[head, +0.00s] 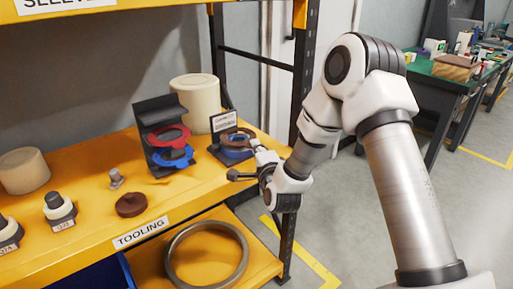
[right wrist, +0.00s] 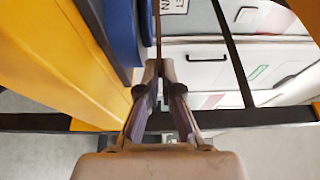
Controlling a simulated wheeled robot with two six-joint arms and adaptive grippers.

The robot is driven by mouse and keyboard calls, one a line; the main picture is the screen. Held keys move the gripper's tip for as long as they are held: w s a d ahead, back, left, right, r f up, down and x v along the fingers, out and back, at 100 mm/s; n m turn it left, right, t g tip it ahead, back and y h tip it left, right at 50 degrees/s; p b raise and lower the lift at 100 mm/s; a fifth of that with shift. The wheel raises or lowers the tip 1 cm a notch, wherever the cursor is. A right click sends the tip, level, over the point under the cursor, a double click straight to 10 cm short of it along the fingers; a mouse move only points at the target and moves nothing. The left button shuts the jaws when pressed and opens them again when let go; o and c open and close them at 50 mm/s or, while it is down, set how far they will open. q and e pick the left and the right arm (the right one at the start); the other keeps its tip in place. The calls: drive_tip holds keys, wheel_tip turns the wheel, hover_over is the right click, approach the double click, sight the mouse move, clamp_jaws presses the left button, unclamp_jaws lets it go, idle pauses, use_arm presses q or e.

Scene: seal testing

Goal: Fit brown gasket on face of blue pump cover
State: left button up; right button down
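The blue pump cover (head: 236,155) sits in a dark fixture at the right end of the yellow shelf; in the right wrist view, blue round parts (right wrist: 122,32) show at upper left. The brown gasket (head: 238,137) is a thin ring at the cover's face. My right gripper (head: 256,146) is shut on its right edge. In the right wrist view my fingertips (right wrist: 155,72) pinch a thin brown strip (right wrist: 158,28), the gasket edge-on. I cannot tell whether gasket and cover touch all round. My left gripper is not in view.
A dark stand (head: 157,115) with red and blue ring-shaped gaskets is left of the fixture. A cream cylinder (head: 195,100) stands behind. A dark brown round piece (head: 131,204) and a small metal fitting (head: 115,179) lie on the shelf. A rack post (head: 304,65) rises close to my right arm.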

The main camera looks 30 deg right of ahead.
drive_tip(key=shift+f, duration=0.2)
drive_tip(key=c, duration=1.2)
unclamp_jaws()
drive_tip(key=shift+c, duration=0.2)
drive_tip(key=shift+s, duration=0.1)
drive_tip(key=shift+s+d, duration=0.2)
drive_tip(key=shift+s, duration=2.25)
